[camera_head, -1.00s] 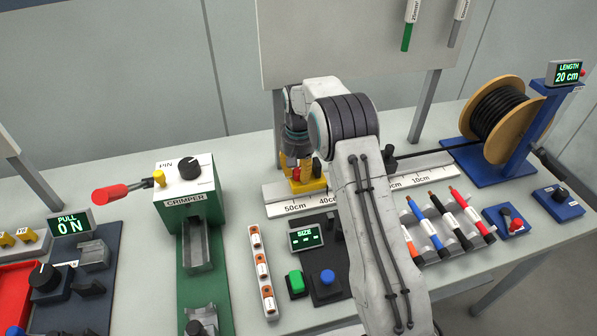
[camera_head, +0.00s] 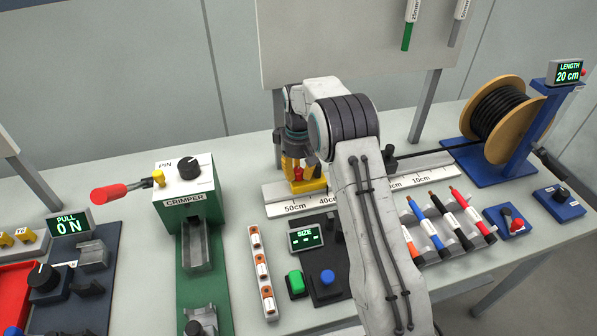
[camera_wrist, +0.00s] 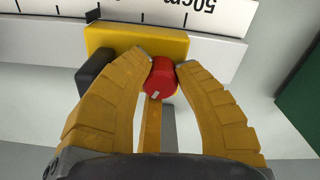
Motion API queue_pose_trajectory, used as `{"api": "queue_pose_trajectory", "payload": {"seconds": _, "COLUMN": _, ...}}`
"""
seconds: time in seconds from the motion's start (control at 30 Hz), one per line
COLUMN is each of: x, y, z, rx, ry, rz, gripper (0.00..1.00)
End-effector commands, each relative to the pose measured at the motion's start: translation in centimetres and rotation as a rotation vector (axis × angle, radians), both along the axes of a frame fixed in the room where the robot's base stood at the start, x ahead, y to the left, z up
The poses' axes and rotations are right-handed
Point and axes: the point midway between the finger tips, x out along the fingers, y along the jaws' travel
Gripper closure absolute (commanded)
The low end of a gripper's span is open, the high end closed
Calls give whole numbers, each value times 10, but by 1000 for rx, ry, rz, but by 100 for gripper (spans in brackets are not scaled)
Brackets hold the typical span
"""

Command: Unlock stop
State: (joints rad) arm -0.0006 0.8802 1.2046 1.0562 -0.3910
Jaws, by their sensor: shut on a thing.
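The stop is a yellow block (camera_wrist: 105,38) on the measuring rail, close to the 50cm mark in the wrist view. It also shows in the head view (camera_head: 312,186), partly hidden by my gripper. A red knob (camera_wrist: 161,78) with a pale mark sits at the front of the block. My gripper (camera_wrist: 164,66) has its two yellow fingertips on either side of the red knob, shut on it. In the head view my gripper (camera_head: 294,172) points down at the block, and my arm hides part of the rail.
The white scale (camera_head: 290,208) runs along the rail. A dark grey piece (camera_wrist: 97,72) sits beside the block. The green crimper (camera_head: 187,192) stands to the left. A size display (camera_head: 306,237) and buttons are in front; a cable spool (camera_head: 495,115) is at right.

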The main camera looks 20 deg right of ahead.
Motion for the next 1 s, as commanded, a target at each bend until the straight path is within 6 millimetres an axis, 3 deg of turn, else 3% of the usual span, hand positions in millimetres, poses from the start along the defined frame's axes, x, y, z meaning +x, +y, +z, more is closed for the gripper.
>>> {"api": "queue_pose_trajectory", "payload": {"seconds": 0.47, "x": 0, "y": 0, "z": -2, "rx": 0, "ry": 1, "rz": 14, "gripper": 100}}
{"api": "queue_pose_trajectory", "payload": {"seconds": 0.5, "x": 0, "y": 0, "z": -2, "rx": 1, "ry": 1, "rz": 14, "gripper": 68}}
{"api": "queue_pose_trajectory", "payload": {"seconds": 0.77, "x": 0, "y": 0, "z": -1, "rx": 0, "ry": 1, "rz": 14, "gripper": 45}}
{"api": "queue_pose_trajectory", "payload": {"seconds": 1.0, "x": 0, "y": 0, "z": 0, "rx": 0, "ry": 0, "rz": 13, "gripper": 45}}
